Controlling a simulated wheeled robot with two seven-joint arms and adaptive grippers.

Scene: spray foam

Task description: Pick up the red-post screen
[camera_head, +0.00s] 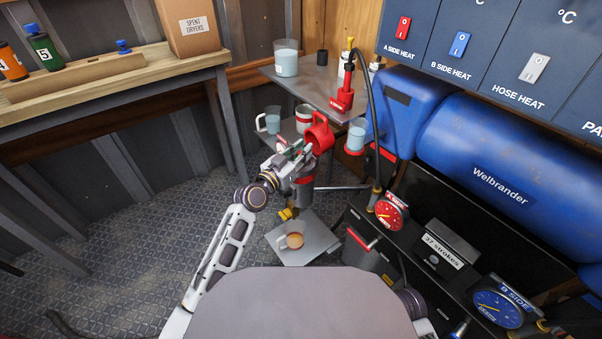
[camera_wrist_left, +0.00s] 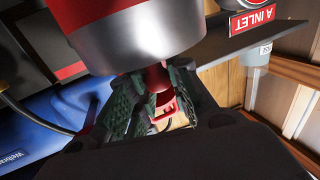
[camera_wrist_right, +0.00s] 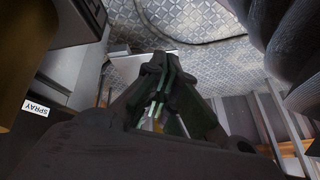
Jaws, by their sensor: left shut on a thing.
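My left gripper (camera_head: 296,150) is beside a red fitting (camera_head: 320,134) near the metal shelf. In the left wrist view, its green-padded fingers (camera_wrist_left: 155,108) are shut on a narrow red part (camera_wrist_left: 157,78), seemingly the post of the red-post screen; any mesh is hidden. A large silver cylinder with a red band (camera_wrist_left: 135,35) is close to the fingers. I cannot tell whether the red part touches it. My right gripper (camera_wrist_right: 162,85) shows in the right wrist view, its fingertips together with nothing seen between them.
A metal shelf (camera_head: 318,85) with cups and a red valve (camera_head: 343,98) is behind the left gripper. A blue drum (camera_head: 500,150) and gauges stand at right. Open floor (camera_head: 150,240) is at left.

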